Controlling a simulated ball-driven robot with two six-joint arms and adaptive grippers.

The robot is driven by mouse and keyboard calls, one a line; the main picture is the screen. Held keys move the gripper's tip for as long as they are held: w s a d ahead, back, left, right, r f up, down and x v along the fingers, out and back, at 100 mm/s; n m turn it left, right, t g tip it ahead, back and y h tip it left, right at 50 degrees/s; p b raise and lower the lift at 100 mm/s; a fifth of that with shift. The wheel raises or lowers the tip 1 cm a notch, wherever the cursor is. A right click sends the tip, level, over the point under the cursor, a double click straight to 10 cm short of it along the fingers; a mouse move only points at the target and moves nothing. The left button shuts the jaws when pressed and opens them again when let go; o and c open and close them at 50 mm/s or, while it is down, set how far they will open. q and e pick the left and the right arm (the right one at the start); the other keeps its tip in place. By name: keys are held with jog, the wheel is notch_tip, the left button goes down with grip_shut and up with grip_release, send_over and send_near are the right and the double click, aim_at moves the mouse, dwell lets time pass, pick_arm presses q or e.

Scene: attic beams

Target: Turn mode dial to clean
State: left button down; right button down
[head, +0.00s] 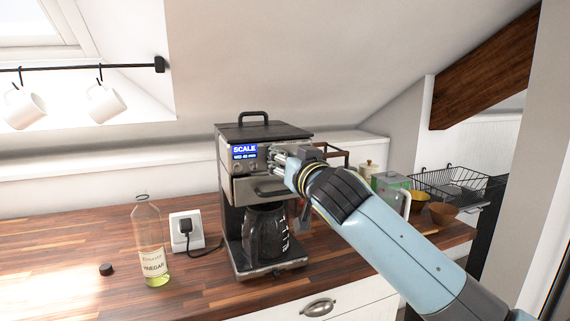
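A coffee maker (263,132) with a dark top and a handle stands on the wooden counter. Its small blue display (244,152) reads "SCALE" with a smaller line of text below. A glass carafe (266,233) sits in its lower bay. My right gripper (273,158) reaches in from the right, with its fingers at the upper front panel just right of the display. The mode dial cannot be made out; the fingers cover that part of the panel. I cannot tell how far apart the fingers are or whether they hold something. My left gripper is out of view.
A vinegar bottle (151,245) stands on the counter at left, near a small black cap (106,269). A plug and cord sit in a white socket block (187,231). A dish rack (455,186) and bowls (442,213) are at right.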

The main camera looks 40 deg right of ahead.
jog(key=m+b, duration=0.1)
jog(key=m, duration=0.1)
jog(key=m+b, duration=0.2)
jog(key=shift+d+f, duration=0.1)
jog(key=shift+f, duration=0.1)
jog(key=shift+m+b, duration=1.5)
jog(key=shift+m, duration=0.8)
jog(key=shift+r, duration=0.1)
jog(key=c, duration=1)
grip_release()
jog(key=shift+d, duration=0.1)
jog(key=v, duration=1.2)
